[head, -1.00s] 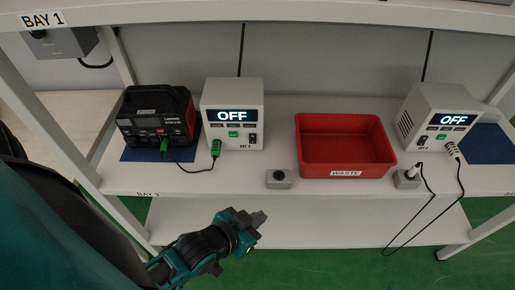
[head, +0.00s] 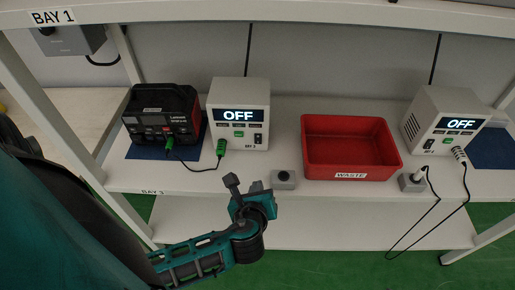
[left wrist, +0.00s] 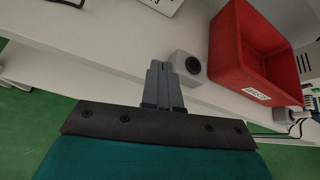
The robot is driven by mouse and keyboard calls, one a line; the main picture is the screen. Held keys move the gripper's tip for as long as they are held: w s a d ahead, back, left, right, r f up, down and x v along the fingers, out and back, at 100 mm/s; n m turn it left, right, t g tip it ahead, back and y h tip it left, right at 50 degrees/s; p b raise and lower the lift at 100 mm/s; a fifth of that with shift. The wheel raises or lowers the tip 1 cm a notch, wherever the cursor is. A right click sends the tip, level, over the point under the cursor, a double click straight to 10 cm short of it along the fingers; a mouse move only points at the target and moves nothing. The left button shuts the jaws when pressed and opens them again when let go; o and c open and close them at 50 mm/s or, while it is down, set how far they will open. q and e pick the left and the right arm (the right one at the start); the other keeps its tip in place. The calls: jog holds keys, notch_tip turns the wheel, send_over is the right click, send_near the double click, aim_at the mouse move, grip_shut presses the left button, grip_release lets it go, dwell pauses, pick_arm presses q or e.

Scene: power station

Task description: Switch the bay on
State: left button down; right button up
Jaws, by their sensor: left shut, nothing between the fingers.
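A white power unit (head: 239,103) stands on the bench, its display reading OFF. It has a green socket and a small black switch (head: 258,139) on its front. A green-plugged cable joins it to a black and red battery pack (head: 160,116) on a blue mat. A small grey box with a dark round button (head: 284,178) sits at the bench's front edge; it also shows in the left wrist view (left wrist: 187,66). My left gripper (head: 233,183) is shut and empty, in front of the power unit and left of the button box. My right gripper is not in view.
A red waste bin (head: 350,174) stands right of the button box. A second white unit (head: 443,117), also reading OFF, stands at the right with a grey box (head: 412,182) and a hanging black cable. A shelf edge (head: 300,14) runs overhead.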

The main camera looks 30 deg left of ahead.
pick_arm(q)
jog(key=r+m, duration=0.1)
jog(key=w+a+r+m+y, duration=0.1)
jog(key=m, duration=0.1)
jog(key=shift+r+t+y, duration=0.2)
jog(key=shift+t+y, duration=0.1)
jog(key=b, duration=0.2)
send_near(258, 144)
jog(key=x, duration=0.5)
jog(key=shift+f, duration=0.15)
jog(key=shift+w+a+f, duration=0.1)
jog(key=shift+w+a, duration=0.3)
jog(key=shift+w, duration=0.2)
